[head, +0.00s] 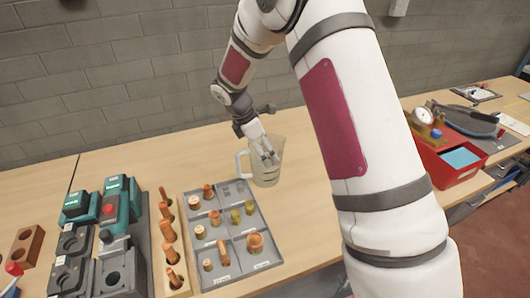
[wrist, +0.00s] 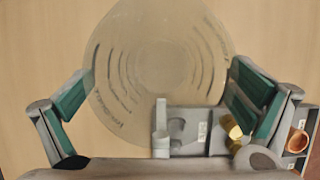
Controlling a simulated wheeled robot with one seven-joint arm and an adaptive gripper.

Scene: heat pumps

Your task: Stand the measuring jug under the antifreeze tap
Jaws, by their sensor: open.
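The measuring jug (head: 267,178) is clear, with dark markings and a handle on its left side in the head view. It stands upright on the wooden bench, just behind the grey tray. In the wrist view the jug (wrist: 155,62) is seen from above, as wide round rings, with its handle (wrist: 160,130) towards the bottom. My gripper (head: 267,156) is at the jug's upper part, pointing down. In the wrist view its green-padded fingers (wrist: 163,90) are spread wide, one on each side of the jug. I cannot tell whether they touch it. I cannot make out an antifreeze tap.
The grey compartment tray (head: 262,212) with copper and brass fittings lies close in front of the jug. Left of it are a wooden rack (head: 182,289) of copper parts and green tools (head: 121,190). A red bin (head: 455,178) stands at right. Bench behind the jug is bare.

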